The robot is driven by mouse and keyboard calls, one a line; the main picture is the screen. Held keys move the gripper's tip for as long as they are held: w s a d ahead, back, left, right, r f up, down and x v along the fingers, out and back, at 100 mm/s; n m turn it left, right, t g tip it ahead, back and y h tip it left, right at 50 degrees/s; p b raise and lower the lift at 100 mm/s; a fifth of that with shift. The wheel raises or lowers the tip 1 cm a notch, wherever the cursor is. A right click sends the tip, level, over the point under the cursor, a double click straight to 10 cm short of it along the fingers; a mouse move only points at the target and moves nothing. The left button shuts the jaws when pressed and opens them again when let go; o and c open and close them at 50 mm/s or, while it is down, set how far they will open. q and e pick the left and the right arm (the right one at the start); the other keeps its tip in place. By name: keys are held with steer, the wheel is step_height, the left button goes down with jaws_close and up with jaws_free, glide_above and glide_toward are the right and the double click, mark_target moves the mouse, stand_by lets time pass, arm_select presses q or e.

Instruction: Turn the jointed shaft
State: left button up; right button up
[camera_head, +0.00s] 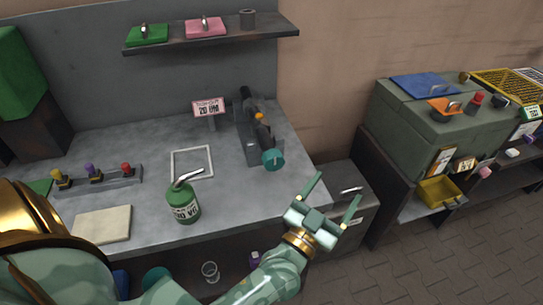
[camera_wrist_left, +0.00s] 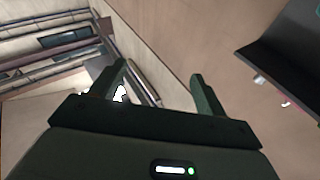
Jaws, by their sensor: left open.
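The jointed shaft (camera_head: 263,134) is a dark assembly on a grey stand near the back right of the workbench. It has an orange spot partway along and a round teal end (camera_head: 273,159) facing the front. My left gripper (camera_head: 338,186) is open and empty, right of and nearer than the teal end, clear of it, past the bench's right edge. In the left wrist view its two fingers (camera_wrist_left: 160,72) are spread with nothing between them. The shaft is not recognisable in that view. My right gripper is in neither view.
A green oil can (camera_head: 182,203) and a beige pad (camera_head: 102,224) stand on the grey workbench (camera_head: 150,155). A pink sign (camera_head: 209,107) stands left of the shaft. A shelf (camera_head: 220,36) hangs above. A grey-green cabinet (camera_head: 425,125) stands at the right.

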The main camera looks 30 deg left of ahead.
arm_select(q)
steer(key=w+a+f+n+g+y, duration=0.2)
steer(key=a+n+y, duration=0.3)
steer(key=n+y, duration=0.5)
steer(key=n+g+y, duration=0.5)
steer(key=g+y, duration=0.1)
steer(key=g, duration=0.2)
glide_toward(272, 157)
step_height(272, 157, down, 2)
steer(key=s+d, duration=0.2)
steer(key=shift+h, duration=0.3)
steer(key=b+x, duration=0.1)
steer(key=x, duration=0.6)
steer(key=b+x, duration=0.2)
steer(key=x, duration=0.6)
steer(key=shift+w, duration=0.4)
steer(key=c, duration=1)
